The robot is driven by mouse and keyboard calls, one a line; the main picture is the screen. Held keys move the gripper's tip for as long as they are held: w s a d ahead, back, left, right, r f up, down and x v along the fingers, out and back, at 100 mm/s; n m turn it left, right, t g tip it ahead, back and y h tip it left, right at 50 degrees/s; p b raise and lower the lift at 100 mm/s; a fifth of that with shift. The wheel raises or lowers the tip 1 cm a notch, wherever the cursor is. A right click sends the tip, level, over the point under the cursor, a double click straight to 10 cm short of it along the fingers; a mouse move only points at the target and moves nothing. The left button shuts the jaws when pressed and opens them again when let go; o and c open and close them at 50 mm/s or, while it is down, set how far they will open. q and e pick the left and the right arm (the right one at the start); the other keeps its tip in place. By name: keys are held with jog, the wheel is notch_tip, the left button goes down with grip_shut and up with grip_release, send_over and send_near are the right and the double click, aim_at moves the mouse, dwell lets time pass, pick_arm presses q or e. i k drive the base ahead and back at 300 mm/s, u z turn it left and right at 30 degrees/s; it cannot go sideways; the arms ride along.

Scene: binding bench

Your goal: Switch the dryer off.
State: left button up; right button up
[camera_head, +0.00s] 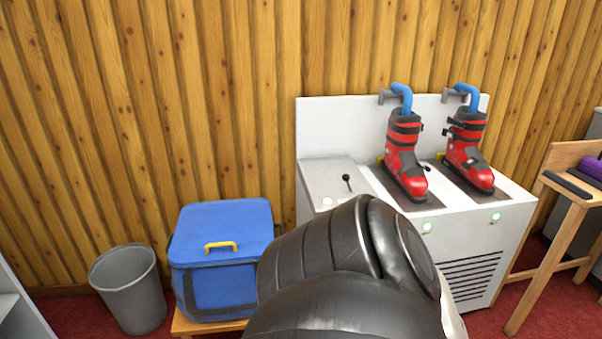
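The dryer (316,178) is a white cabinet with a back panel, standing against the wooden wall right of centre. A small black lever (347,182) with a round knob stands on the left of its top, nearly upright with a slight tilt. Two red and black ski boots (404,150) and (467,145) stand on dark strips on its top, each with a blue tube at its opening. A black arm part of mine covers the dryer's lower left front. Neither gripper's fingers are in view.
A blue box (222,285) with a yellow handle stands on a low wooden bench left of the dryer. A grey bin (130,290) stands farther left on the red floor. A wooden bench (560,235) with purple and dark items is at the right.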

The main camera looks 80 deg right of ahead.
aim_at(345, 177)
jog(key=z, duration=2.75)
jog(key=i, duration=1.1)
jog(key=u, duration=0.35)
